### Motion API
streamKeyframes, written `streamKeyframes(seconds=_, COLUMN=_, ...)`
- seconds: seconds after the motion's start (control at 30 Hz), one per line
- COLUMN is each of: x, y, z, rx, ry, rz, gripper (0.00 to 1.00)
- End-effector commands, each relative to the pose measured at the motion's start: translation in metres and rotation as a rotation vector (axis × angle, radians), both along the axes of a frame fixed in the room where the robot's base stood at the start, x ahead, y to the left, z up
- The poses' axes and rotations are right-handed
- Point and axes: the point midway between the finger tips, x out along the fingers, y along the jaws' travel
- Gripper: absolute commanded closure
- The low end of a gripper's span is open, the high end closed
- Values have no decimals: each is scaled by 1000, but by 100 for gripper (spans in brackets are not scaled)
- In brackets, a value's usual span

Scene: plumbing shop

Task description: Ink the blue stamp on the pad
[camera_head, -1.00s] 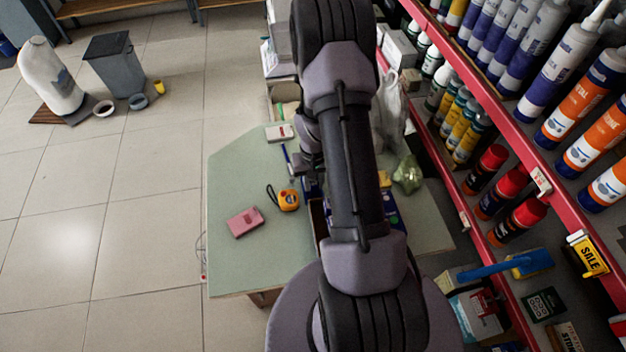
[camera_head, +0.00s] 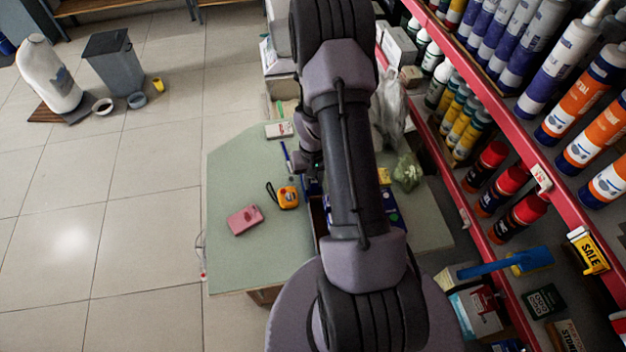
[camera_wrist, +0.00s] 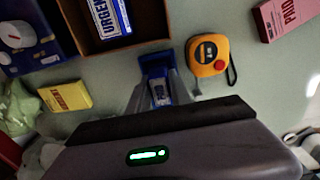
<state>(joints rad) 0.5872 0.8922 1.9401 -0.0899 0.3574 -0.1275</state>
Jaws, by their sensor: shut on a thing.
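My gripper (camera_wrist: 158,92) is shut on the blue stamp (camera_wrist: 157,68), which shows between its fingers in the wrist view. The stamp's lower end is hard to make out, so I cannot tell whether it touches the table. The pad (camera_wrist: 287,18) is a pink box marked "PAD" at the upper right of the wrist view, apart from the stamp. In the head view the pad (camera_head: 244,219) lies on the left part of the green table (camera_head: 232,265). My arm mostly hides the gripper and stamp there.
An orange tape measure (camera_wrist: 208,55) lies between the stamp and the pad. A brown open box (camera_wrist: 150,27) holding an "URGENT" item stands behind the stamp. A yellow packet (camera_wrist: 66,96) and a green bag (camera_wrist: 18,108) are at left. Red-edged shelves (camera_head: 510,130) line the right side.

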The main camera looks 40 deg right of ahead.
Motion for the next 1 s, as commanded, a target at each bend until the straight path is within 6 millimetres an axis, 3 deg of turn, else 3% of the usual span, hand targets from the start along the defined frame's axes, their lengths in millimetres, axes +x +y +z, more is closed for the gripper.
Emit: streamKeyframes(seconds=1.0, x=0, y=0, z=-8, rx=0, ry=0, rz=0, gripper=100)
